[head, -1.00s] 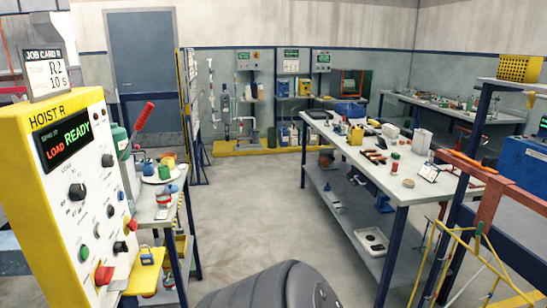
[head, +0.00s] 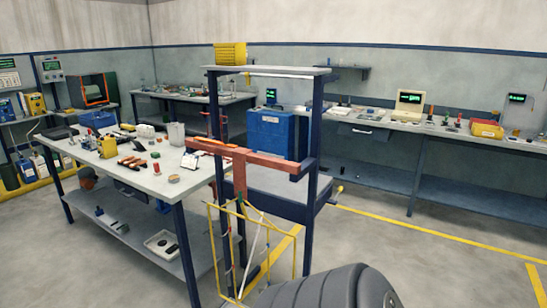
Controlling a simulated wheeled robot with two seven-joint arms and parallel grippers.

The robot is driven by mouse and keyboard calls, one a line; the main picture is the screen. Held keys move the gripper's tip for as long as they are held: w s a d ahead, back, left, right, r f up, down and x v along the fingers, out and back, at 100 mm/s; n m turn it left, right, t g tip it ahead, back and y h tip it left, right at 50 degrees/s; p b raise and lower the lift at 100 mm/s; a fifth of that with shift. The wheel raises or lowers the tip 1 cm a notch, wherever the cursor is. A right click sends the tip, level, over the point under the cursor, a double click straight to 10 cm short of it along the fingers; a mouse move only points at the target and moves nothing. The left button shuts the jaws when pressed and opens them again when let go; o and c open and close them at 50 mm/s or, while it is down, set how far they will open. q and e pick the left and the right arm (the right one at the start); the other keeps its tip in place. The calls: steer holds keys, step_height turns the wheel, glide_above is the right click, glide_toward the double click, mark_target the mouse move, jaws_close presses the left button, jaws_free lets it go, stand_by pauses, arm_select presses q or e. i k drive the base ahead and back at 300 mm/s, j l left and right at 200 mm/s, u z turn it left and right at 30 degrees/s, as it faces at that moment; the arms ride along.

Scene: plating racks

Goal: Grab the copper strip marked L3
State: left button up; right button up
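No strip with a readable L3 mark shows in the head view. A reddish-brown bar (head: 268,160) is fixed across a dark blue stand (head: 311,135) right of the middle table. A yellow wire rack (head: 211,250) hangs below the bar, with thin pale and coloured pieces on it. These are too small to tell whether any is a copper strip or carries a mark. Small orange-brown items (head: 132,162) lie on the middle table; I cannot tell what they are. Neither of my grippers is in view.
The middle table (head: 195,186) holds several tools and boxes. A blue box (head: 272,132) stands behind the bar. A long bench (head: 375,127) with a monitor (head: 409,104) and a yellow bin (head: 487,129) runs along the right wall. Open floor (head: 430,265) lies at front right.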

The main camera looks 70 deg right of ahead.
mark_target(122, 160)
steer(key=z, duration=1.75)
steer(key=i+j+u, duration=0.1)
steer(key=i+j, duration=0.15)
steer(key=i, duration=0.7)
steer(key=i+j+u, duration=0.1)
steer(key=i, duration=0.85)
steer(key=i+j+u, duration=0.1)
steer(key=i, duration=0.9)
steer(key=j, duration=0.1)
